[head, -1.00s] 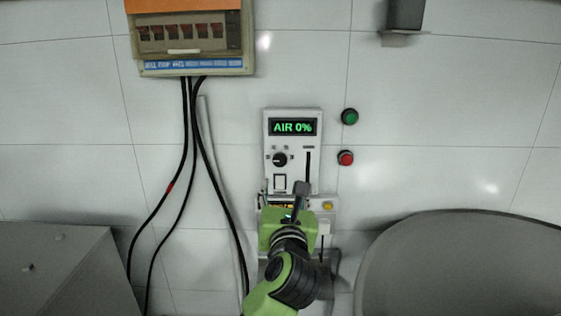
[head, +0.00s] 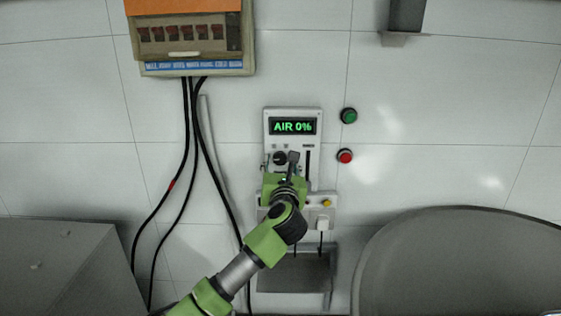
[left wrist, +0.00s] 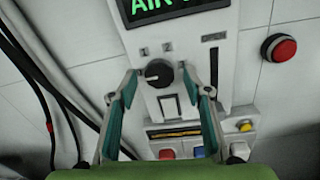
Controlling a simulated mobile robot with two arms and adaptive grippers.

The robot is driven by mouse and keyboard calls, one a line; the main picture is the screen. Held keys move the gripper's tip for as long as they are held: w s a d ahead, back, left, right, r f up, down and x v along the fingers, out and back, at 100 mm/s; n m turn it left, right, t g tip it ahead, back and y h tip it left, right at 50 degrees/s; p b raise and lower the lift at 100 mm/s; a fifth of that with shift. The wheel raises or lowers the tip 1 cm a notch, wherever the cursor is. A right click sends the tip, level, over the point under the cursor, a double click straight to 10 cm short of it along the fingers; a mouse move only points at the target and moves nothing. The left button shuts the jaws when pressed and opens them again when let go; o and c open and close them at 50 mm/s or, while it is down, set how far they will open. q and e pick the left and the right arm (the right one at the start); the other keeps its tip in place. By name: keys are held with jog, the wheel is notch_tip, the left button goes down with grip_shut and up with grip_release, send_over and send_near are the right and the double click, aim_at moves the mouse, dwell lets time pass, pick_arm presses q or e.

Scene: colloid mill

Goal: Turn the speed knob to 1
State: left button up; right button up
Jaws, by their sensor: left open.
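The black round speed knob (head: 280,158) is on a white control panel (head: 270,115) on the wall, below a display (head: 292,127) reading "AIR 0%". In the left wrist view the knob (left wrist: 158,73) has a light pointer mark. My left gripper (head: 280,161) is open at the panel. In the left wrist view its two fingers (left wrist: 160,76) appear on either side of the knob, apart from it in the picture. I cannot tell how far the tips are from the panel face. My right gripper is not in view.
A green button (head: 348,116) and a red button (head: 345,156) are right of the panel. A breaker box (head: 192,68) with hanging black cables (head: 184,140) is at upper left. A large grey rounded body (head: 460,265) stands at lower right.

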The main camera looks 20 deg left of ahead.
pick_arm(q)
jog(key=shift+w, duration=0.1)
jog(key=shift+c, duration=0.3)
jog(key=c, duration=1)
jog(key=shift+r+m+p, duration=0.1)
jog(key=shift+m+p, duration=0.3)
jog(key=shift+p, duration=0.35)
jog(key=shift+c, duration=0.2)
jog(key=m+p, duration=0.6)
jog(key=p, duration=0.2)
jog(key=shift+m, duration=0.3)
jog(key=shift+m+h+p, duration=0.3)
jog(key=shift+m+p, duration=0.85)
jog(key=shift+m, duration=0.05)
jog(key=shift+a+f+m+t+p, duration=0.1)
jog(key=shift+m+t+p, duration=0.1)
jog(key=shift+m, duration=0.4)
jog(key=shift+f+m+t+p, duration=0.1)
jog(key=shift+m+p, duration=0.05)
jog(key=shift+m, duration=0.45)
jog(key=o, duration=1.1)
